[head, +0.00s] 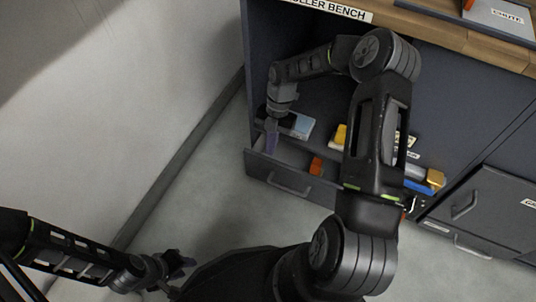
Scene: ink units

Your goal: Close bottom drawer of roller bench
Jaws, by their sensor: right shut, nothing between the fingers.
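The roller bench (443,98) is a dark cabinet with a wooden top and a label at its upper edge. Its bottom drawer (262,168) at the left is pulled out, with a bar handle (288,188) on its front. An orange block (316,166) lies inside. My right arm reaches over the drawer, and its gripper (271,140) points down at the drawer's left part, shut and empty. Whether it touches the drawer is unclear. My left gripper (178,268) is low at the left, away from the bench; its finger opening is unclear. My right arm hides the drawer's right part.
A blue item (419,187) and a yellow one (436,178) are to the right. A grey cabinet (495,213) stands at right. The floor left of the drawer is clear up to the wall.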

